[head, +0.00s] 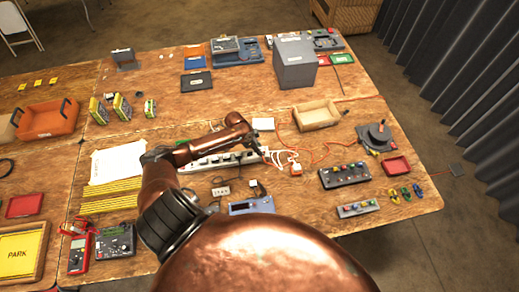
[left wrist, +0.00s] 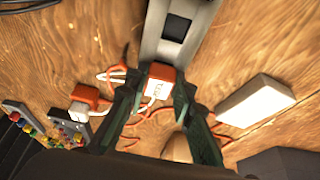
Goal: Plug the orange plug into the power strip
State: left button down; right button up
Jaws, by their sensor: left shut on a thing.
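My left gripper (head: 262,152) is beside the right end of the long white power strip (head: 205,163) in the head view. In the left wrist view its two dark fingers (left wrist: 158,88) are shut on an orange plug (left wrist: 161,72) with a white label. The near end of the power strip (left wrist: 168,48) lies just beyond the plug, with a dark socket showing further up. I cannot tell whether the plug touches the strip. Its prongs are hidden. A second orange and white plug (left wrist: 88,96) lies apart; it also shows in the head view (head: 296,169). My right gripper is out of view.
A white box (head: 263,124) stands behind the gripper. Orange cords (head: 318,155) run over the wood right of it. Small adapters lie in front of the strip.

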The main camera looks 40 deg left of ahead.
pick_arm(q)
jog(key=shift+f, duration=0.1)
dwell(0.4)
jog(key=c, duration=2)
grip_release()
jog(key=shift+c, duration=0.2)
jog(key=o, duration=0.5)
jog(key=shift+c, duration=0.2)
jog(key=shift+o, duration=0.6)
jog(key=shift+o, duration=1.1)
